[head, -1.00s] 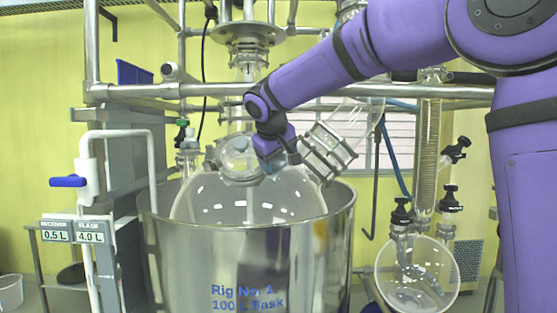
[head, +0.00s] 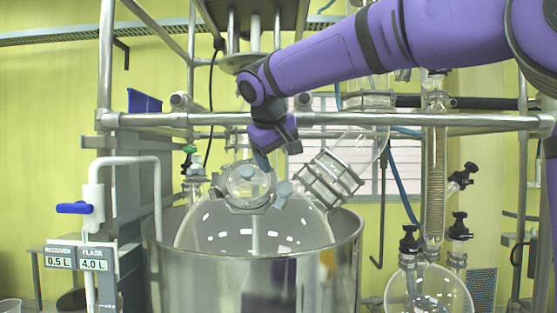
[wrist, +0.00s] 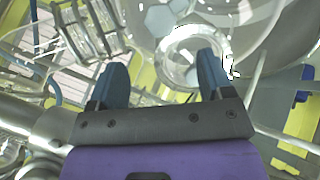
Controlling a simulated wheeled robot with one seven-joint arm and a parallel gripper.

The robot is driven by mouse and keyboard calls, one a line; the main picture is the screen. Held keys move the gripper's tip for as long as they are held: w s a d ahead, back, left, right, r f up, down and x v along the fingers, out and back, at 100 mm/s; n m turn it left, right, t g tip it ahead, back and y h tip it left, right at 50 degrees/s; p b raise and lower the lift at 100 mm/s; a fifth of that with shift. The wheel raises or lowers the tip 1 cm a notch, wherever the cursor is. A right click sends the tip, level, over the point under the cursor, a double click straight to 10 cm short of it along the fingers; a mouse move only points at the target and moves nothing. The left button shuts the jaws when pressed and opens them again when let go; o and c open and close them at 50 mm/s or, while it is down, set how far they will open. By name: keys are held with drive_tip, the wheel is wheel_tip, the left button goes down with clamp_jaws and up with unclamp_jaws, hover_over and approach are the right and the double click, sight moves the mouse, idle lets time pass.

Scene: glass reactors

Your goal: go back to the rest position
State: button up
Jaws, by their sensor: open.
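My gripper (wrist: 160,82) shows in the wrist view with its two blue fingers spread apart and nothing between them. In the head view my gripper (head: 262,160) hangs above the top of the large glass flask (head: 215,230), pointing down. The flask sits inside a shiny metal vessel (head: 200,275). A round glass port (head: 248,184) on the flask lies just below the fingers; it also shows ahead of the fingers in the wrist view (wrist: 193,55). I cannot tell the exact gap between them.
A clamped glass neck (head: 330,178) stands right of the gripper. A white pipe with a blue valve handle (head: 74,208) is at left. A round receiver flask (head: 430,292) hangs at right. Open air lies in front of the vessel.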

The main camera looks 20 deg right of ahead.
drive_tip(key=s+d+f+m+y, duration=0.1)
drive_tip(key=s+d+f, duration=0.2)
drive_tip(key=s+f, duration=0.3)
drive_tip(key=s+d+f+m+g+y, duration=0.1)
drive_tip(key=s+d+f, duration=0.3)
drive_tip(key=s, duration=1.1)
drive_tip(key=s+d+f+m+y, duration=0.1)
drive_tip(key=s+d+f+y, duration=0.1)
drive_tip(key=s+f, duration=0.8)
drive_tip(key=shift+s+d+g, duration=0.2)
drive_tip(key=shift+d+g, duration=0.1)
drive_tip(key=shift+d, duration=0.55)
